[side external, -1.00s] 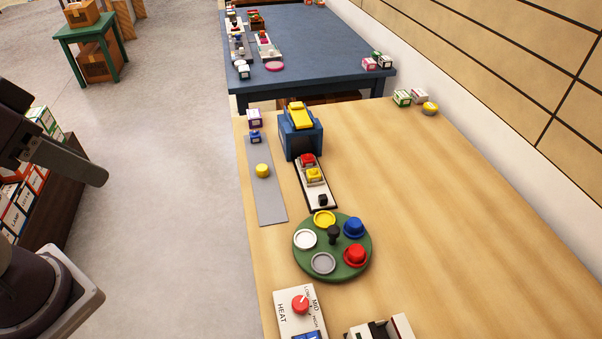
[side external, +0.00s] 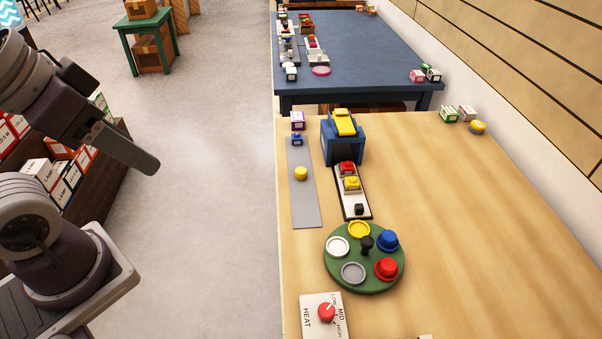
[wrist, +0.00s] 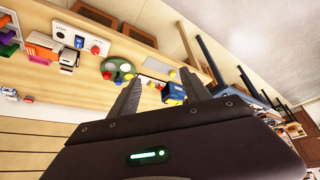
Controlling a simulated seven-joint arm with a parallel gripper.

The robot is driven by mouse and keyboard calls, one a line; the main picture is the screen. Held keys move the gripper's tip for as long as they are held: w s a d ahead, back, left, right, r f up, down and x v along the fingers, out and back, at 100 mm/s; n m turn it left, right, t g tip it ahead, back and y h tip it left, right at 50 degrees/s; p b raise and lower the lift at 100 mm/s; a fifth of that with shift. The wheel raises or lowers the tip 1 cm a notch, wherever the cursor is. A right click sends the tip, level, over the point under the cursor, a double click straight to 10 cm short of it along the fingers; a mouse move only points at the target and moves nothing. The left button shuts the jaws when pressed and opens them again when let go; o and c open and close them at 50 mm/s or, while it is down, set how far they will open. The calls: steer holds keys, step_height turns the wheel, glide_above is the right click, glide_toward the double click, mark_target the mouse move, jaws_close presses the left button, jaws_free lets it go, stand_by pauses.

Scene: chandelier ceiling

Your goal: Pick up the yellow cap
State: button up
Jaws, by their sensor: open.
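The yellow cap (side external: 301,173) is a small round piece on a grey strip (side external: 305,205) at the left of the wooden table. Another round yellow piece (side external: 478,127) lies at the far right of this table, near the wall. My arm is at the left in the side view, off the table and well apart from the cap. In the wrist view my gripper (wrist: 161,76) has its two fingers spread with nothing held between them.
A blue box with a yellow top (side external: 342,145) and a board with red and yellow buttons (side external: 353,201) stand right of the strip. A green round tray (side external: 376,283) with coloured pieces and a HEAT panel (side external: 312,322) are nearer. The table's right side is largely clear.

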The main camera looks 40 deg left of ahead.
steer(key=n+g, duration=0.6)
steer(key=n, duration=1)
glide_above(301, 170)
steer(key=f, duration=1.6)
steer(key=w+f, duration=0.1)
steer(key=f, duration=0.8)
steer(key=shift+a+f, duration=0.1)
steer(key=shift+a, duration=0.1)
steer(key=f, duration=0.4)
steer(key=s+f, duration=0.1)
steer(key=f, duration=0.1)
steer(key=shift+d+f, duration=0.25)
steer(key=shift+f, duration=0.15)
jaws_close()
